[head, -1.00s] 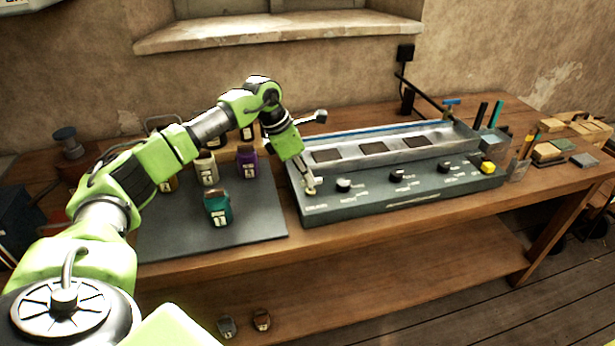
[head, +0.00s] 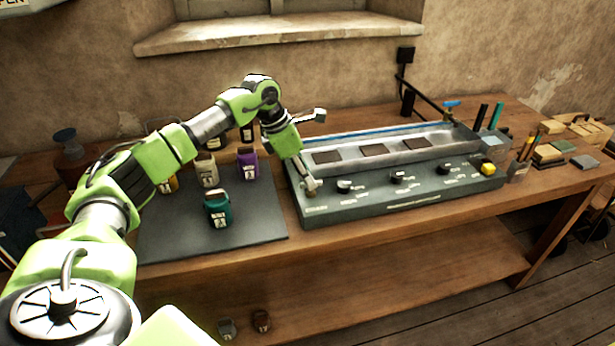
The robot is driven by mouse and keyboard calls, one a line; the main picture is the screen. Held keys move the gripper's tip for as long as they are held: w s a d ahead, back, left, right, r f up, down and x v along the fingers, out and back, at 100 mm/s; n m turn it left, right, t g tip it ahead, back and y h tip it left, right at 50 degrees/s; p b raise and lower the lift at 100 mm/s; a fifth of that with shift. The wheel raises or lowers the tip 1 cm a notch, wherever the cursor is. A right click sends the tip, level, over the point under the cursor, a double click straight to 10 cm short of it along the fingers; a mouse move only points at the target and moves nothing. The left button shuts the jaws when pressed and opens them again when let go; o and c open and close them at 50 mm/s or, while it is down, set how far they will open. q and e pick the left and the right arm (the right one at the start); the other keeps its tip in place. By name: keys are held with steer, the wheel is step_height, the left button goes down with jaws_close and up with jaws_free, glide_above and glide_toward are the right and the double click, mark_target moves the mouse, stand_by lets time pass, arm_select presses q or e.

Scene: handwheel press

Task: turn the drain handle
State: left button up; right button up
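The grey control panel (head: 400,197) of the long trough unit stands on the bench. My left gripper (head: 311,187) points down at the panel's left end, above a small printed label. It covers the spot where a handle or knob may sit, so I cannot make out the drain handle. The fingers are small and seen from the side; I cannot tell whether they are shut on something. My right gripper is not in view.
Black knobs (head: 397,177) line the panel to the right, with a yellow piece (head: 488,168) at its end. A metal trough (head: 340,146) lies behind. A teal bottle (head: 219,209) and purple bottle (head: 247,164) stand on the dark mat (head: 262,218) to the left.

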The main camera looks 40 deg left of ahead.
arm_select(q)
steer(key=v, duration=1.1)
steer(key=shift+r, duration=0.15)
